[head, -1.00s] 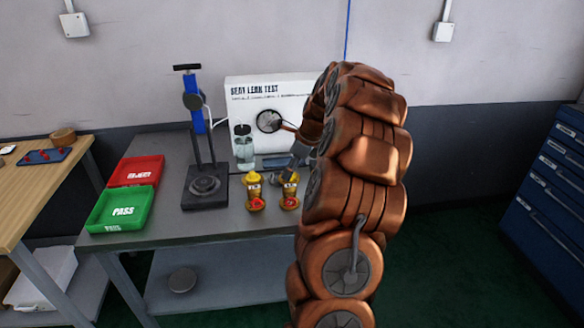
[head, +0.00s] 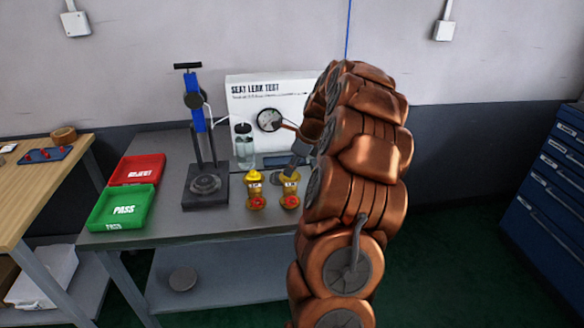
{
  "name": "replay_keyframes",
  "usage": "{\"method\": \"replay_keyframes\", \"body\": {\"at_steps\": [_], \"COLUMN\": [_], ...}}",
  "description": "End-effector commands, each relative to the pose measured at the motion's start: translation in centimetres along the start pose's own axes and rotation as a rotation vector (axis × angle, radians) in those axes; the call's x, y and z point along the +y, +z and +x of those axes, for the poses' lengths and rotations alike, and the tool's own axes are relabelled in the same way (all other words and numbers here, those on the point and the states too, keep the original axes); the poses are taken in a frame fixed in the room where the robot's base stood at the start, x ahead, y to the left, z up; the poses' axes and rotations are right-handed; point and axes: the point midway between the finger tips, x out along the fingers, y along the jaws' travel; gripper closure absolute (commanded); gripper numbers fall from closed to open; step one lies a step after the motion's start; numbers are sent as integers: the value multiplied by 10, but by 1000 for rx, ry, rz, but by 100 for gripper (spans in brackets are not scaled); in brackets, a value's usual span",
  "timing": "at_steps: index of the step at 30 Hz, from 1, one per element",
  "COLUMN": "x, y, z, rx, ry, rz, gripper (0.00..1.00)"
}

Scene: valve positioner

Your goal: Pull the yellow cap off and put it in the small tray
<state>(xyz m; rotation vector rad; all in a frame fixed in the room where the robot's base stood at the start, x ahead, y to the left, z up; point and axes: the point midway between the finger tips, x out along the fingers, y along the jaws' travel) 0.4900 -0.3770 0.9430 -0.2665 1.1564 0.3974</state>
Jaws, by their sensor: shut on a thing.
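Two small brass-yellow valves with red parts at the base stand upright side by side on the grey bench. The left valve (head: 256,194) has a yellow cap (head: 254,175) on top. The right valve (head: 289,194) is under my gripper (head: 285,174), which comes in from the right at its top. My gripper is shut on the thing at the right valve's top, apparently its yellow cap, mostly hidden by the fingers. I cannot tell whether it is apart from the valve. A small dark flat tray-like thing (head: 275,160) lies behind the valves.
A green PASS tray (head: 104,224) and a red reject tray (head: 120,181) are at the bench's left. A test stand with a blue column (head: 197,118), a clear jar (head: 244,152), a gauge (head: 269,120) and a white panel (head: 245,84) stand near. The bench front is clear.

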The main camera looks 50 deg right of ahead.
Motion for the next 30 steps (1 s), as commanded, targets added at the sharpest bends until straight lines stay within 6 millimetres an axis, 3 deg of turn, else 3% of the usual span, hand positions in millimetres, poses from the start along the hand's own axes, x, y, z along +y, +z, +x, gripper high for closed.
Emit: {"method": "replay_keyframes", "body": {"at_steps": [30], "x": [0], "y": [4], "z": [-9], "rx": [0], "ry": [1], "rz": [0], "gripper": [100]}}
